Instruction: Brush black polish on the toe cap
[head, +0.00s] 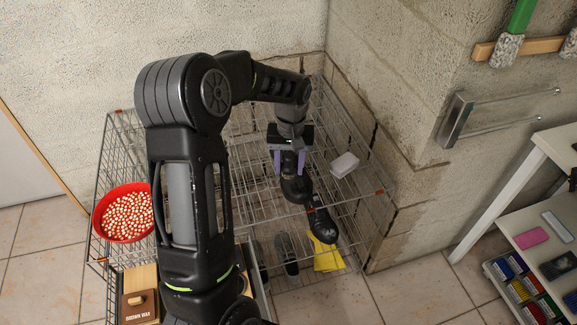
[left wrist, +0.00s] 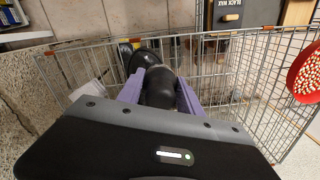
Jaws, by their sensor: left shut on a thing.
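My left gripper (head: 291,168), with purple fingers, is shut on a black shoe (head: 297,190). Its glossy rounded toe (head: 322,227) points down toward the front of the wire rack. In the left wrist view the dark rounded part of the shoe (left wrist: 160,88) lies between the purple fingers, with the shiny toe beyond it. I cannot tell whether the shoe rests on the rack. A box labelled black wax (left wrist: 232,14) shows at the top of the left wrist view. I cannot make out a polish brush. My right gripper is not in view.
The wire rack (head: 258,211) stands against block walls. A white shelf unit (head: 540,225) stands at right.

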